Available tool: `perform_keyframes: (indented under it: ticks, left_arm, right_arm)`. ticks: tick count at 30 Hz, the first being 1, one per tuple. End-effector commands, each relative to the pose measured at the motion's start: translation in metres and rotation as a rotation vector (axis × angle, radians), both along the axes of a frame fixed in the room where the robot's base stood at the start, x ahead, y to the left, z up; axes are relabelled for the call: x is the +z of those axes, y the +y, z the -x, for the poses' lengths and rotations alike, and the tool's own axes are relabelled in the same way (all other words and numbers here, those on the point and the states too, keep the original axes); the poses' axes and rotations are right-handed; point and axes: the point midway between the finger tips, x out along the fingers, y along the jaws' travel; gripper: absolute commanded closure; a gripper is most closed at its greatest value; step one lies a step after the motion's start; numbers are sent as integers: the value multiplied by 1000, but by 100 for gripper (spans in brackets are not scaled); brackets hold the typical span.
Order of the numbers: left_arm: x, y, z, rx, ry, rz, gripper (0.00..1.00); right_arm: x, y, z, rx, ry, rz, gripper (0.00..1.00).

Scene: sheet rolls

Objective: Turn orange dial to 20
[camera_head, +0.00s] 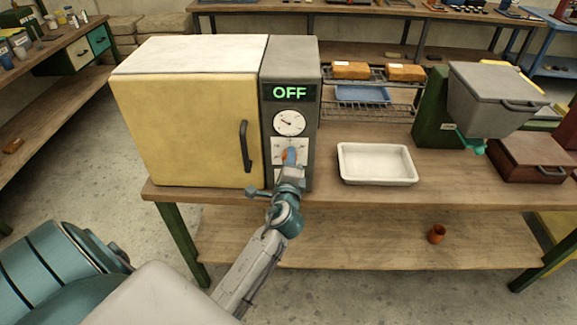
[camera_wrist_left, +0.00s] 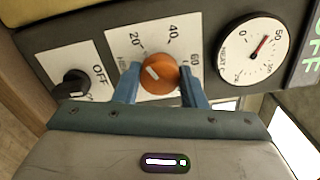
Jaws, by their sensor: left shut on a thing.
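The orange dial (camera_wrist_left: 160,72) sits on a white plate on the oven's grey panel, with 20, 40 and 60 printed around it. Its white mark tilts to the upper left in the left wrist view; the exact value it points at is hard to tell. My left gripper (camera_wrist_left: 160,90) is shut on the dial, one blue finger on each side. In the head view my left gripper (camera_head: 290,163) hides most of the dial (camera_head: 285,155). The display (camera_head: 289,92) reads OFF. My right gripper is not in view.
A black knob (camera_wrist_left: 75,84) marked OFF lies beside the dial; a round gauge (camera_head: 289,122) sits above it. The yellow oven door (camera_head: 190,130) with a dark handle is shut. A white tray (camera_head: 376,180) stands right of the oven. A rack with loaves (camera_head: 350,70) is behind.

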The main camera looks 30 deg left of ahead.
Motion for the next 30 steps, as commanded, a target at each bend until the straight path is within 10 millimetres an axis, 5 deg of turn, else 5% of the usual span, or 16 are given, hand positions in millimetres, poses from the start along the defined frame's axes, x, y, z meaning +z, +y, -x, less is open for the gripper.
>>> perform_keyframes:
  ticks: [22, 23, 25, 30]
  left_arm:
    - [-1, 0, 0, 0, -45, 78, 85]
    - [-1, 0, 0, 0, -45, 78, 59]
    - [-1, 0, 0, 0, -46, 77, 45]
    - [0, 0, 0, 0, -46, 76, 41]
  right_arm:
    - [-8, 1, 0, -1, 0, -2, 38]
    - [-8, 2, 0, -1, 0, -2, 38]
    - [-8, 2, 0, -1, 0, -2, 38]
    - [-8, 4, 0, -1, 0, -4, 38]
